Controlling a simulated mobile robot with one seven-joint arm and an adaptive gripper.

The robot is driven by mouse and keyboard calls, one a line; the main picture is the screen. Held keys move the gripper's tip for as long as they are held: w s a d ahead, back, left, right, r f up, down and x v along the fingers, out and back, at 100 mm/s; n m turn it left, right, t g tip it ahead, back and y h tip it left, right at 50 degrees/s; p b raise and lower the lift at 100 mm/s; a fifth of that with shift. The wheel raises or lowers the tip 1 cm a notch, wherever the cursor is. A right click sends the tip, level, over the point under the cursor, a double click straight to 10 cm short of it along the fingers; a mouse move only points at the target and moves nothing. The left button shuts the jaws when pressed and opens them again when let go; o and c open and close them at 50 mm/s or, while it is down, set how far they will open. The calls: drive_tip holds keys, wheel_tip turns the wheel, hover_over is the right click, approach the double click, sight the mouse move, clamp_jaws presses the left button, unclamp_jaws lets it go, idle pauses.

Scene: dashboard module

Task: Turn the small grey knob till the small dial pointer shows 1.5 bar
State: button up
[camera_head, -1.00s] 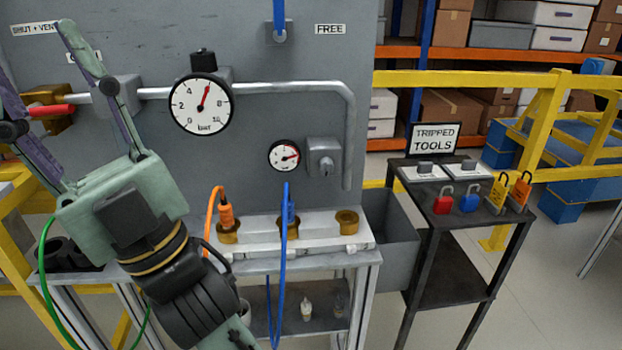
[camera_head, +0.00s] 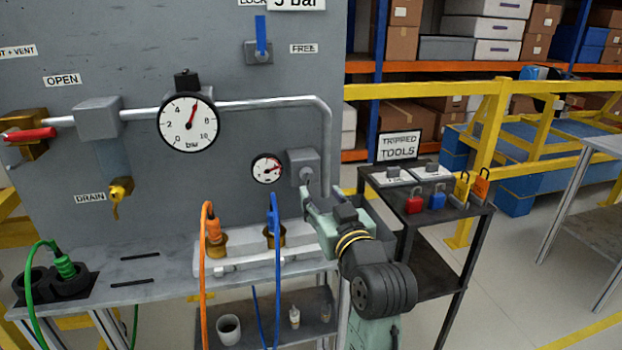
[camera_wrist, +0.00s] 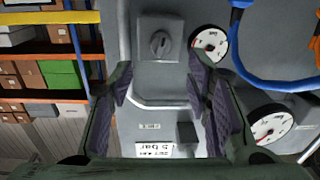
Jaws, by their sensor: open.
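The small grey knob (camera_head: 306,174) sits on a grey square box on the panel, right of the small dial (camera_head: 267,169). In the wrist view the knob (camera_wrist: 160,43) shows a slot-like ridge and lies beyond the fingertips, roughly centred between them. The small dial (camera_wrist: 209,43) is beside it there. Its red pointer is visible, but the exact reading is too small to tell. My gripper (camera_head: 318,200) is just below and in front of the knob in the head view. In the wrist view its two purple-padded fingers (camera_wrist: 160,78) are wide apart with nothing between them.
A large dial (camera_head: 188,122) and a grey pipe are on the panel. Orange and blue hoses (camera_head: 274,215) hang left of my gripper. A dark tool stand (camera_head: 445,218) with padlocks is to the right. A label (camera_wrist: 154,150) shows low in the wrist view.

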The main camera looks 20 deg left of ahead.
sight(308, 177)
drive_tip(key=p+x, duration=0.1)
drive_tip(key=x, duration=0.6)
drive_tip(key=shift+w+a+r+p, duration=0.1)
drive_tip(key=shift+w+a+p, duration=0.15)
drive_tip(key=shift+a+p, duration=0.05)
drive_tip(key=shift+c, duration=0.2)
clamp_jaws()
